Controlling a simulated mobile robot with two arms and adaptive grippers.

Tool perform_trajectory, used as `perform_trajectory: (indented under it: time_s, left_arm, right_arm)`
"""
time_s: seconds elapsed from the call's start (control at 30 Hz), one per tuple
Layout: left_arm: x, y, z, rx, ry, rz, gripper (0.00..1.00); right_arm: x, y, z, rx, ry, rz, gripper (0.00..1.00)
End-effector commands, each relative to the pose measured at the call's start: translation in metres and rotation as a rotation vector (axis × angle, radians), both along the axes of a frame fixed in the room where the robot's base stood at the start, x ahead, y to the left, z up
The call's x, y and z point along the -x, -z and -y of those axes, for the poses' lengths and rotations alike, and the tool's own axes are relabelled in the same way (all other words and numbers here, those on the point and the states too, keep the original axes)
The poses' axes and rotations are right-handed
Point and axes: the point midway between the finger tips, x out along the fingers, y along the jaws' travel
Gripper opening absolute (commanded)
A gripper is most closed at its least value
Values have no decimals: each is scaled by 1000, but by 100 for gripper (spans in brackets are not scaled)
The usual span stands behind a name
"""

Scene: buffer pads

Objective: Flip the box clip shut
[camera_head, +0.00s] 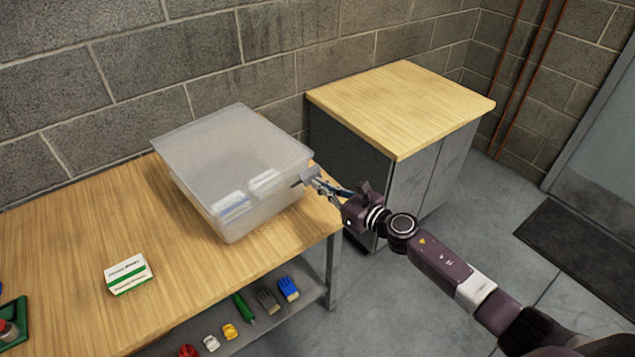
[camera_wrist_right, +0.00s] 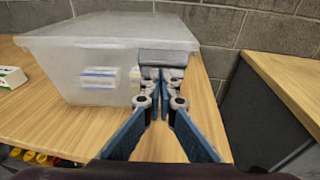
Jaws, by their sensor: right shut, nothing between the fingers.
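A translucent plastic box (camera_head: 222,150) with a lid stands on the wooden workbench, with blue and white packs visible inside. It also shows in the right wrist view (camera_wrist_right: 75,75). A grey clip (camera_head: 307,174) is on the box's right side; in the right wrist view the clip (camera_wrist_right: 167,58) sticks out from just below the lid's rim. My right gripper (camera_head: 318,180) is shut and empty, its fingertips at the clip and partly below it. Whether they touch the clip is hard to tell. My left gripper is not in view.
A white and green carton (camera_head: 128,274) lies on the wooden workbench (camera_head: 70,235). Several small tools and items sit on the shelf below. A grey cabinet (camera_head: 400,110) with a wooden top stands to the right, near the bench's end. Free bench surface lies left of the box.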

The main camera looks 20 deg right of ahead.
Motion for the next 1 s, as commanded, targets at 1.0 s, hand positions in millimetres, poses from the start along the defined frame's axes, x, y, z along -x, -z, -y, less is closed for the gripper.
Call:
perform_trajectory:
  time_s: [1.0]
  left_arm:
    - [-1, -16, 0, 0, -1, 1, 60]
  right_arm:
    - [-24, -32, -11, 0, 1, 1, 0]
